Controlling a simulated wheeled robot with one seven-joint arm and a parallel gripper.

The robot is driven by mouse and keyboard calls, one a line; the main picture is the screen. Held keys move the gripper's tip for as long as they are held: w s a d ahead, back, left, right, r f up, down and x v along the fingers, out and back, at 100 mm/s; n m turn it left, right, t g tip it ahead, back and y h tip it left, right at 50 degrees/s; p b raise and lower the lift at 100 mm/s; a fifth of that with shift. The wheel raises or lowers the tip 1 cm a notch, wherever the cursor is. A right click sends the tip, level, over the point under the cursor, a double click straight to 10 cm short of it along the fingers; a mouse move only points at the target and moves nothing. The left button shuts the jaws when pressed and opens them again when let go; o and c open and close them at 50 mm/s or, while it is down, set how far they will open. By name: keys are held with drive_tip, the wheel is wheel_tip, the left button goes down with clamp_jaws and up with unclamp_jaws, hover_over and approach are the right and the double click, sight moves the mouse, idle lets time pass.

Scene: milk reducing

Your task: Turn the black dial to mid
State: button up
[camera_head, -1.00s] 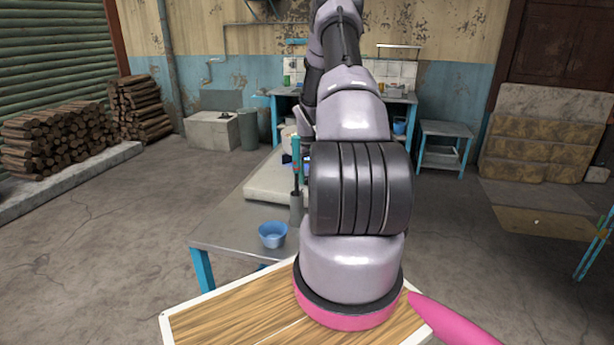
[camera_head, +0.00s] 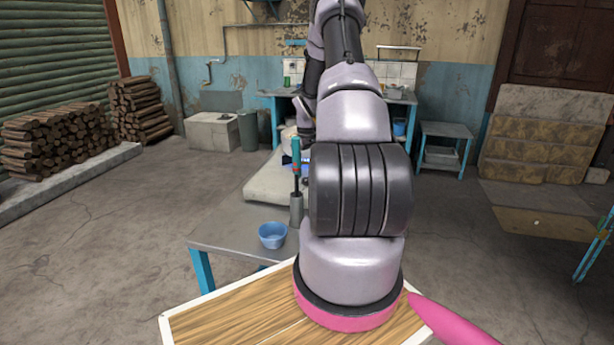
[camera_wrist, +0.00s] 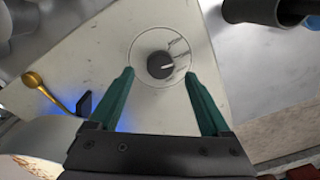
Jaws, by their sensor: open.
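The black dial (camera_wrist: 160,65) shows in the wrist view as a round knob with a light pointer mark, inside a thin circle on a pale worn panel (camera_wrist: 115,55). Its pointer points roughly to the right. Dark markings lie at the circle's upper right. My gripper (camera_wrist: 160,80) has its two green fingers spread wide, one on each side of the dial, with nothing between them touching it that I can see. How far the fingertips are above the panel is hard to tell. In the head view my arm hides the dial.
A gold-coloured spoon-like lever (camera_wrist: 50,92) and a small black part lie left of the fingers. A dark cup-like holder (camera_wrist: 255,10) stands at the upper right. In the head view, a blue bowl (camera_head: 272,235) and a grey holder (camera_head: 296,208) with a teal-handled tool stand on the metal table (camera_head: 225,230).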

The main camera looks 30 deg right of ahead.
sight(306, 179)
wheel_tip(306, 179, up, 8)
drive_tip(key=shift+f, duration=0.2)
idle(0.4)
drive_tip(key=s+a+r+m+t, duration=0.15)
drive_tip(key=s+a+r, duration=0.25)
drive_tip(key=a+r, duration=0.55)
drive_tip(key=s+a+r+m+t, duration=0.1)
drive_tip(key=s+a+r+t, duration=0.15)
drive_tip(key=a+r, duration=0.7)
drive_tip(key=s+a+r+m+t, duration=0.1)
drive_tip(key=s+a+r, duration=0.3)
drive_tip(key=s, duration=0.3)
drive_tip(key=s+a+r+m+t+y, duration=0.1)
drive_tip(key=s+a+r, duration=0.2)
drive_tip(key=s, duration=0.5)
drive_tip(key=s+a+r+m+t+y, duration=0.1)
drive_tip(key=s+a+r, duration=0.3)
drive_tip(key=s, duration=0.3)
drive_tip(key=shift+s+a+r, duration=0.25)
drive_tip(key=shift+a+r, duration=0.1)
drive_tip(key=shift+r, duration=0.4)
